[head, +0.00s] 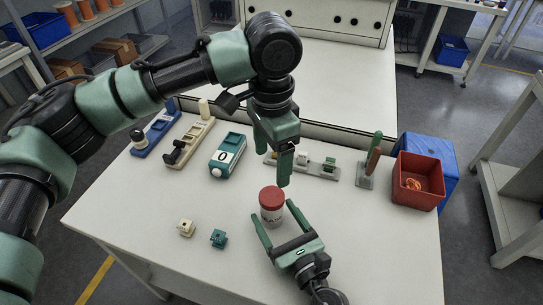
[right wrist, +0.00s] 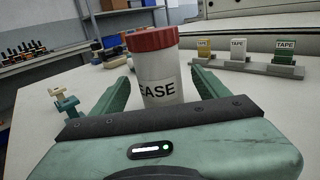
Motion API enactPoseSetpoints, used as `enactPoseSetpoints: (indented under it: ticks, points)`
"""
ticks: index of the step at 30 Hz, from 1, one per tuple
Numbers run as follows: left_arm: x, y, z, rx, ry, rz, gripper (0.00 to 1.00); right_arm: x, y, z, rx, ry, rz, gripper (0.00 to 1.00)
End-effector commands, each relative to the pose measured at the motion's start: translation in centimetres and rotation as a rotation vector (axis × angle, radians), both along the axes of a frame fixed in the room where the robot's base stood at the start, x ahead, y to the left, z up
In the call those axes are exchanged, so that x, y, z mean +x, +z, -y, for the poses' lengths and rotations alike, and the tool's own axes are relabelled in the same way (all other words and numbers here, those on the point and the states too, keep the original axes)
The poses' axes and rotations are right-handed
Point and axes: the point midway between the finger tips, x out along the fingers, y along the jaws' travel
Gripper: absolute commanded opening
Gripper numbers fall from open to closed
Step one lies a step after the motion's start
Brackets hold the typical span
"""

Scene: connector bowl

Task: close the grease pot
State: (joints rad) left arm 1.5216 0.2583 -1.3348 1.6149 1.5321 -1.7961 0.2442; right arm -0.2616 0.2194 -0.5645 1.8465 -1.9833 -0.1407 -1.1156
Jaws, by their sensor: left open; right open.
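The grease pot (head: 271,214) is a white jar with a label, upright on the table. Its red lid (head: 271,197) sits on top; I cannot tell how tightly. The pot also shows in the right wrist view (right wrist: 161,88), with its red lid (right wrist: 154,40). My right gripper (head: 278,225) is open, with its fingers on either side of the pot. In the right wrist view its fingers (right wrist: 165,92) look apart from the jar. My left gripper (head: 280,165) is open and points down above and behind the pot, apart from the lid. It is not visible in the right wrist view.
A cream connector (head: 186,228) and a teal connector (head: 218,238) lie left of the pot. A teal box marked 0 (head: 228,155) and a tape holder (head: 318,168) stand behind. A red bin (head: 418,181) is at right. The front left table is clear.

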Motion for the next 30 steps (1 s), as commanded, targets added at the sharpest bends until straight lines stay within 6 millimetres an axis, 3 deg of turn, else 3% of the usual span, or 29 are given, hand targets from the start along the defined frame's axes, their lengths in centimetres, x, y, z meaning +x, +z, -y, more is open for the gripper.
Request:
enactPoseSetpoints:
  ticks: [7,23,30]
  points:
    - [0.0,-0.6,0.0,0.000,0.000,0.000,0.76,-2.3,-0.1,1.2,0.001,0.000,0.000,0.75]
    - [0.0,-0.5,0.0,0.000,0.000,0.000,0.76,-2.4,0.1,1.2,0.001,0.000,0.000,0.75]
    - [0.0,2.6,0.0,0.000,0.000,0.000,0.76,-2.4,3.2,1.2,0.001,0.000,0.000,0.75]
